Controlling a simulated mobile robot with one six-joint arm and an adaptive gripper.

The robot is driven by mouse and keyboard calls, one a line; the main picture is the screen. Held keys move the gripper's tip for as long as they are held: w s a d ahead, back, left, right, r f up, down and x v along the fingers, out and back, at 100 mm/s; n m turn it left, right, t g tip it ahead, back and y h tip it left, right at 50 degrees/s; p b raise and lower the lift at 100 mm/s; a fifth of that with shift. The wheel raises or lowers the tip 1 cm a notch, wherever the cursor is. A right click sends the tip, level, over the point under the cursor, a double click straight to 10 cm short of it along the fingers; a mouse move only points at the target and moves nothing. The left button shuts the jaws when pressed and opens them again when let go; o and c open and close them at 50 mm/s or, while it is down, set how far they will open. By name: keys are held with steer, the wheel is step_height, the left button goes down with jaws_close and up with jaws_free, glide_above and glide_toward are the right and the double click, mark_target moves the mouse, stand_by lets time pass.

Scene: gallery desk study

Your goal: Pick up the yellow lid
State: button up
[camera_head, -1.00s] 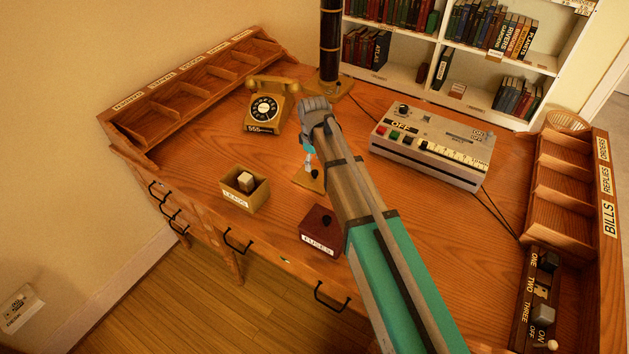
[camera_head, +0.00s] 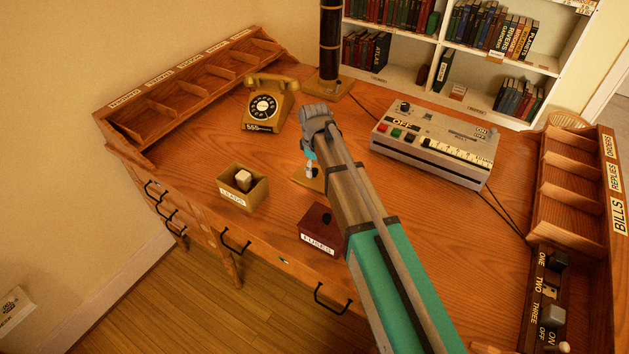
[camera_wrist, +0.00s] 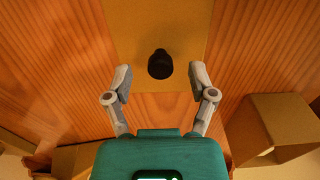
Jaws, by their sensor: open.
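The yellow lid (camera_head: 303,179) lies flat on the desk, partly hidden behind my arm and gripper. In the wrist view the lid (camera_wrist: 190,25) is a plain dull-yellow plate with a black round knob (camera_wrist: 160,64). My gripper (camera_head: 311,168) is above the lid, pointing down. In the wrist view my gripper (camera_wrist: 160,78) is open and empty, with one finger on each side of the knob and gaps between. How high the fingertips are above the plate is hard to tell.
An open LEADS box (camera_head: 248,202) with a pale block stands left of the lid, and a dark red FUSES box (camera_head: 319,245) stands in front. A telephone (camera_head: 268,106) is behind, and a grey console (camera_head: 432,143) is to the right. An open tan box (camera_wrist: 280,125) shows in the wrist view.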

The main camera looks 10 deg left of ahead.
steer(key=shift+f+b, duration=0.55)
steer(key=shift+f, duration=0.25)
jaws_close()
